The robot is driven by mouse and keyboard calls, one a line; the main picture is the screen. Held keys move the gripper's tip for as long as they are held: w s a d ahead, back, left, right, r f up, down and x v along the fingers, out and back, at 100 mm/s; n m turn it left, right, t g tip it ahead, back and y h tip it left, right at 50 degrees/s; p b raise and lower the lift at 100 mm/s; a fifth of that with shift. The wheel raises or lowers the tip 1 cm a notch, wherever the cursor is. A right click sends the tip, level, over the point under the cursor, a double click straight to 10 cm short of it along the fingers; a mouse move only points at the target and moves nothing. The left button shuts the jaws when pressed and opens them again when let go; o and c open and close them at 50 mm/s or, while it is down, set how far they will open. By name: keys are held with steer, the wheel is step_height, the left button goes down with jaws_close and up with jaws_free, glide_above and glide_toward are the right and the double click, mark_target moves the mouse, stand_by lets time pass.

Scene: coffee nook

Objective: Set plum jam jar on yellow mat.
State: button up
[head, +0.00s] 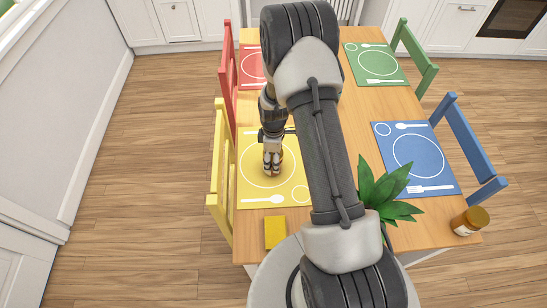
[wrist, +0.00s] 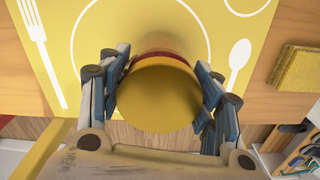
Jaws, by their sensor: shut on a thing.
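My gripper (head: 272,165) is over the circle printed on the yellow mat (head: 252,196). In the wrist view, its fingers are shut on both sides of a jar (wrist: 155,95) with a round golden-yellow lid. A dark red band shows just beyond the lid, and the label is hidden, so I cannot read what the jar holds. The jar is upright or nearly so, within the printed plate circle of the yellow mat (wrist: 95,45). I cannot tell whether its base touches the mat. In the head view, my gripper hides most of the jar.
A second jar (head: 468,222) with a golden lid stands at the table's near right corner. A yellow folded cloth or sponge (head: 275,232) lies below the mat. A green plant (head: 385,190) is right of my arm. Red (head: 250,75), green (head: 376,64) and blue (head: 415,157) mats lie around.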

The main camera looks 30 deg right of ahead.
steer(key=shift+f, duration=0.1)
steer(key=o, duration=1.4)
step_height(320, 180, up, 12)
steer(key=p, duration=0.3)
steer(key=shift+r, duration=0.25)
steer(key=s+a+r+m+t, duration=0.1)
steer(key=s+a+r+m, duration=0.15)
steer(key=r, duration=0.75)
steer(key=s+a+r+m+t, duration=0.1)
steer(key=s+a+r+m, duration=0.2)
steer(key=r, duration=0.8)
steer(key=s+a+r+m+t, duration=0.1)
steer(key=s+r+m, duration=0.1)
steer(key=s, duration=0.4)
steer(key=s+a+r+m, duration=0.1)
steer(key=s+a+r, duration=0.1)
steer(key=s, duration=0.4)
steer(key=s+a+r+m+t, duration=0.1)
steer(key=s+r+m, duration=0.1)
steer(key=s+r, duration=0.2)
steer(key=shift+s+a+r+m+t, duration=0.1)
steer(key=shift+s+a+m+t, duration=0.1)
steer(key=shift+s, duration=0.45)
steer(key=shift+s+a+m+t, duration=0.1)
steer(key=shift+s+m, duration=0.05)
steer(key=shift+s, duration=0.45)
